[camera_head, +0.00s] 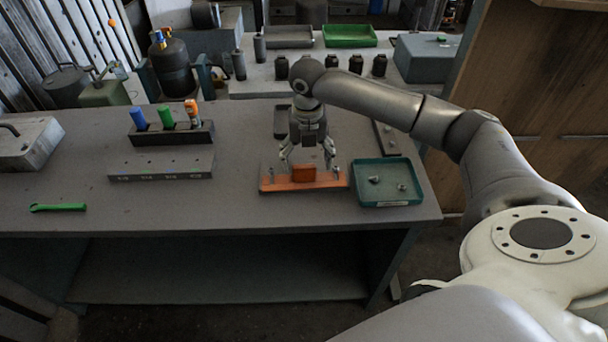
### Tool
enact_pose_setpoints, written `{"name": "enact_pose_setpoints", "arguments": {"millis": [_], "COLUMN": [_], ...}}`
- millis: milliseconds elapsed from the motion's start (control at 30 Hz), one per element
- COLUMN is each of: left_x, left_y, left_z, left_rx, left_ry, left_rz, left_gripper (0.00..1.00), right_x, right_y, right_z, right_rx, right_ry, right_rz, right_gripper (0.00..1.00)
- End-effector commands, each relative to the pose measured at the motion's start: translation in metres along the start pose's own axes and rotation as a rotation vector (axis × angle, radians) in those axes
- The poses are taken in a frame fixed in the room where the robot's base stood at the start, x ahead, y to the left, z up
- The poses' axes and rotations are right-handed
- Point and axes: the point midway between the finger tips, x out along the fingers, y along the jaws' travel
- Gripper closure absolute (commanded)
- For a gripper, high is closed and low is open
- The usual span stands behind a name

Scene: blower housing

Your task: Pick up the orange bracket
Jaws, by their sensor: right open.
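The orange bracket (303,173) is on the grey workbench, right of the middle of the picture. It appears to be set on a flat orange base (275,184) with small upright pins near its ends. My right gripper (307,160) points down just above and behind the bracket. Its two fingers are spread open, one to each side of the bracket. I cannot tell whether they touch it. My left gripper does not show.
A teal tray (366,200) with small metal parts stands close right of the bracket. To the left are a grey block with holes (161,171), a dark holder (170,137) with coloured-handled tools and a green wrench (58,207). The bench's front middle is clear.

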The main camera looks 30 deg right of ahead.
Motion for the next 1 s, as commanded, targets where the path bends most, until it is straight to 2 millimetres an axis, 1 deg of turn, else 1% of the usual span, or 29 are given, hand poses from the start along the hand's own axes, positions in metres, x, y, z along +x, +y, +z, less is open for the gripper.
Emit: {"name": "enact_pose_setpoints", "arguments": {"millis": [67, 200, 333, 433, 633, 667, 1000], "left_x": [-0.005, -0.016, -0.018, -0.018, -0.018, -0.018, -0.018], "left_y": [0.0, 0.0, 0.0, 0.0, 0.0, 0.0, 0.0], "left_z": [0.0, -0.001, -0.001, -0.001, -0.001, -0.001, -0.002], "left_rx": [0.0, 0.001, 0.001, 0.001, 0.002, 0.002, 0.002], "left_ry": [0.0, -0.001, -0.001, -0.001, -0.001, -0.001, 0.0], "left_rz": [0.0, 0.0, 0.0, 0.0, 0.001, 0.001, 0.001], "left_gripper": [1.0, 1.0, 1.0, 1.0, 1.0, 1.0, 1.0], "right_x": [0.007, 0.027, 0.045, 0.051, 0.052, 0.052, 0.051], "right_y": [0.002, 0.006, 0.007, 0.006, 0.006, 0.006, 0.006], "right_z": [-0.001, -0.001, -0.001, -0.001, 0.0, 0.0, 0.0], "right_rx": [-0.001, 0.0, 0.001, 0.0, 0.0, 0.0, 0.0], "right_ry": [0.003, 0.004, 0.002, 0.001, 0.0, 0.0, -0.001], "right_rz": [-0.002, -0.002, -0.001, -0.001, -0.001, -0.001, 0.0], "right_gripper": [0.21, 0.21, 0.21, 0.21, 0.21, 0.24, 0.68]}}
